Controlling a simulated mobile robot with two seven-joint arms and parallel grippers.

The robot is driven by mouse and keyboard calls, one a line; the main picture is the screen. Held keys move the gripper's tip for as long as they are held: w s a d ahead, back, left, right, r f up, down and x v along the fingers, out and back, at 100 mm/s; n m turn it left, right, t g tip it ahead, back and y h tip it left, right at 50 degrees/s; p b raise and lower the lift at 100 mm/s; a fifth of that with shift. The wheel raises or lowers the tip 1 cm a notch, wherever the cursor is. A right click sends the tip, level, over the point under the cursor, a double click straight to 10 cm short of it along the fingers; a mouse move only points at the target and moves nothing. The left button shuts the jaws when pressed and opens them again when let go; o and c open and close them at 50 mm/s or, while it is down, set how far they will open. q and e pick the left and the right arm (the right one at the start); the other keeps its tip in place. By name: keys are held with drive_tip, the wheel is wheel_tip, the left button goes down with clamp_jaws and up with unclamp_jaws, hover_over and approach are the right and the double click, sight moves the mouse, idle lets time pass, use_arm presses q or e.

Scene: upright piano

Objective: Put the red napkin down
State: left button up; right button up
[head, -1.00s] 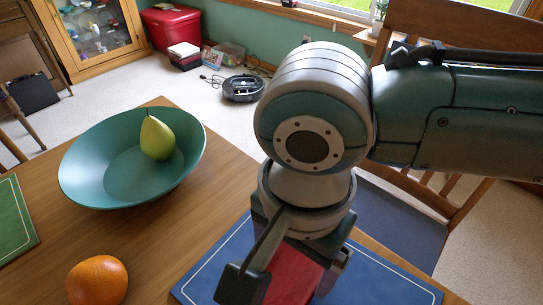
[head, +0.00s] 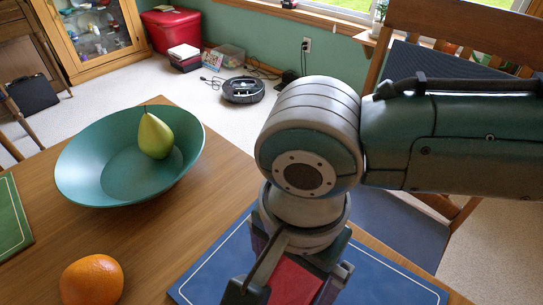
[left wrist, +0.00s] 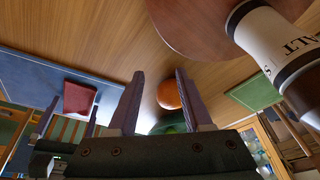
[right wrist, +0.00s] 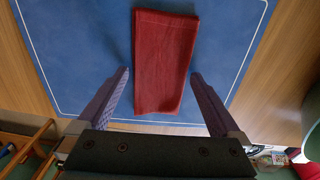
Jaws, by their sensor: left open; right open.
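The red napkin (right wrist: 165,60) is a folded rectangle that appears to lie flat on the blue placemat (right wrist: 80,40). In the head view the napkin (head: 297,280) is partly hidden by my right gripper (head: 290,290). My right gripper (right wrist: 160,73) is open, its fingers apart on either side of the napkin's near end, without pinching it. The napkin also shows in the left wrist view (left wrist: 80,98). My left gripper (left wrist: 155,75) is open, with nothing between its fingers; it is out of the head view.
An orange (head: 92,280) and a teal bowl (head: 100,180) holding a pear (head: 155,136) stand left of the blue placemat. A green placemat (head: 12,220) lies at the far left. A salt container (left wrist: 270,40) stands near the left gripper. A chair (head: 400,220) stands beyond the table.

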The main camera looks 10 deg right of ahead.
sight(291, 279)
wheel_tip(291, 279, up, 12)
drive_tip(key=p, duration=0.4)
drive_tip(key=s+a+n+t+y, duration=0.2)
drive_tip(key=s+a+n+y, duration=0.25)
drive_tip(key=n, duration=0.25)
drive_tip(key=s+d+n+h, duration=0.2)
drive_tip(key=d, duration=0.6)
drive_tip(key=s+d+n+t+h, duration=0.1)
drive_tip(key=s+d+n+h, duration=0.1)
drive_tip(key=d, duration=0.7)
drive_tip(key=shift+s+f+t, duration=0.3)
drive_tip(key=shift+s, duration=0.55)
